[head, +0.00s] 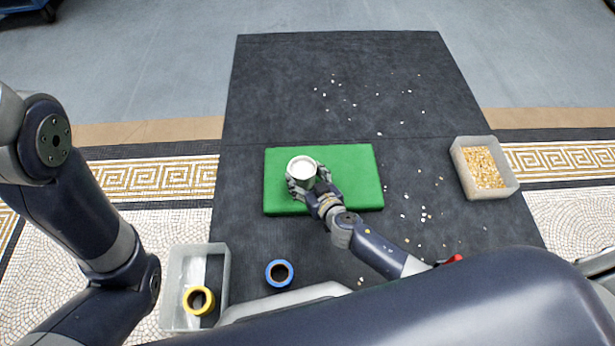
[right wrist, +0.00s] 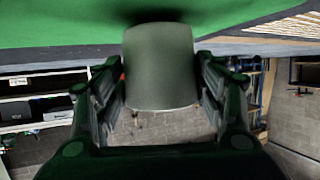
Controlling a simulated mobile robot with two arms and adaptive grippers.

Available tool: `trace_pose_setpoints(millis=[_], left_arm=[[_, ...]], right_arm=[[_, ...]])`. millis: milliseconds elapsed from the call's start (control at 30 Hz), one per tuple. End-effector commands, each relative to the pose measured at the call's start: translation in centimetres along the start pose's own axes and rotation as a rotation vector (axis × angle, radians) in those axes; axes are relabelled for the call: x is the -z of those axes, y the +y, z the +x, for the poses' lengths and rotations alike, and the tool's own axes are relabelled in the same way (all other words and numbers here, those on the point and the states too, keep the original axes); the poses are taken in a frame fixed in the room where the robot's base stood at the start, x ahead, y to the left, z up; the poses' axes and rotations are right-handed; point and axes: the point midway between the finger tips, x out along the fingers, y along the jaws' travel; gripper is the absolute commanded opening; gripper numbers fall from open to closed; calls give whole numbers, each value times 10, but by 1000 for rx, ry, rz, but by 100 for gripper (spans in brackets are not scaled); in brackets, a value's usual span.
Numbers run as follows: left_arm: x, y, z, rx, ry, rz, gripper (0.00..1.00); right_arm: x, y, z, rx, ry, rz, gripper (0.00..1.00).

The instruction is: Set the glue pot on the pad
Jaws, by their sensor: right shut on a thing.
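The glue pot (head: 302,168), a round pot with white contents, is over the left part of the green pad (head: 355,172). My right gripper (head: 302,183) is shut on the pot. In the right wrist view the pot (right wrist: 160,70) is a plain grey-green cylinder between the two fingers, and the green pad (right wrist: 55,22) spans the top of the picture. The pot's end meets the pad's edge there, but I cannot tell whether it touches the pad or hangs just above it. My left arm shows at the left, but its gripper is not in view.
A tray of golden pieces (head: 486,168) stands at the right. A blue-rimmed pot (head: 279,273) stands on the dark mat (head: 330,75). A yellow-rimmed pot (head: 198,300) is in a pale tray (head: 183,262) at the lower left. Small chips are scattered on the mat.

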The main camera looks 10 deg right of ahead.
Motion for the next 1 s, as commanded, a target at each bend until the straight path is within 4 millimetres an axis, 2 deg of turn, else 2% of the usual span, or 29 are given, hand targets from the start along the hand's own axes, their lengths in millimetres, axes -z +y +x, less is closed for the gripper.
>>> trace_pose_setpoints(millis=[100,367,567,600,667,1000], left_arm=[[8,3,1,-7,22,2,77],[8,3,4,-8,22,2,77],[10,4,-1,-9,23,2,77],[9,4,1,-9,23,2,77],[9,4,1,-9,23,2,77],[9,4,1,-9,23,1,77]], right_arm=[[-10,-4,1,0,2,0,31],[-9,-4,0,-1,2,1,31],[-15,-4,2,-1,2,3,31],[-14,-4,1,-1,0,2,74],[-14,-4,1,-1,0,2,85],[-13,-4,1,-1,0,1,85]])
